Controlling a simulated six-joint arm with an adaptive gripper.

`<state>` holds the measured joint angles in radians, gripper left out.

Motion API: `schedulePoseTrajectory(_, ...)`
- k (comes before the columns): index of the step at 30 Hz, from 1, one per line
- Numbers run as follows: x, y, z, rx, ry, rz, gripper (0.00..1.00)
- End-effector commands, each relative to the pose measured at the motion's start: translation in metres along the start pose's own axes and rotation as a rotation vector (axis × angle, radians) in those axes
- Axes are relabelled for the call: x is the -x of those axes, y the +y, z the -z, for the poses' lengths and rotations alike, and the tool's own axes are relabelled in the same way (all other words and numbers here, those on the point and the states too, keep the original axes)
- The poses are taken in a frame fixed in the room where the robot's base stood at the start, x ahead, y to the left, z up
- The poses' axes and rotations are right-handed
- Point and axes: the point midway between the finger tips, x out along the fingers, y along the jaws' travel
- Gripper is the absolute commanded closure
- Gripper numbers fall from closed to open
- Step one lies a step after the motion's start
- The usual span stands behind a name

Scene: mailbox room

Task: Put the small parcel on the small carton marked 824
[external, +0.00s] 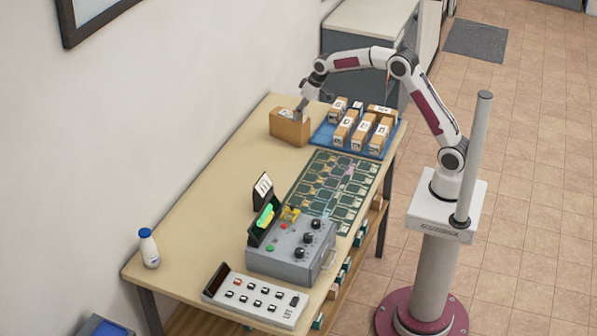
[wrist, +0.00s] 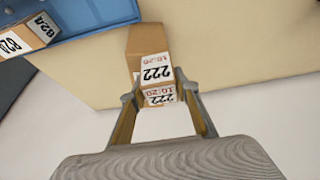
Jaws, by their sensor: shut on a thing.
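A brown box (external: 286,130) with a white label stands at the far left of the table, beside the blue tray. My gripper (external: 301,112) reaches down onto its right end. In the wrist view the box (wrist: 147,40) is labelled 222 on two faces, and my gripper (wrist: 158,97) is shut on its labelled end. I cannot tell whether it touches the table. A carton (wrist: 28,37) in the wrist view, partly cut off at the left, appears to read 824. The external labels are too small to read.
Several small labelled cartons (external: 360,132) stand in the blue tray (external: 330,141), just right of the held box. Nearer are a green patterned board (external: 333,190), a grey control box (external: 290,255) and a button panel (external: 256,298). The table's left side (external: 220,190) is mostly clear.

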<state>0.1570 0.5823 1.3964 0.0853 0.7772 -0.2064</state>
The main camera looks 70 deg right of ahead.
Motion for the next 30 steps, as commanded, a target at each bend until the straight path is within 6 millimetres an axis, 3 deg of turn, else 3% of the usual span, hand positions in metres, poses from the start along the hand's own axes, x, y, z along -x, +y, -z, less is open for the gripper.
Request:
schedulePoseTrajectory(1,-0.001,0.000,0.000,0.000,0.000,0.000,0.93)
schedulePoseTrajectory(2,-0.001,0.000,-0.001,0.000,0.000,0.000,0.62)
schedulePoseTrajectory(3,-0.001,0.000,0.000,0.000,0.000,0.000,0.53)
schedulePoseTrajectory(17,0.002,0.000,0.001,0.000,0.001,0.000,0.53)
schedulePoseTrajectory(23,0.016,0.000,0.002,0.000,0.001,0.000,0.53)
schedulePoseTrajectory(30,0.046,0.000,0.002,0.000,0.003,0.000,0.53)
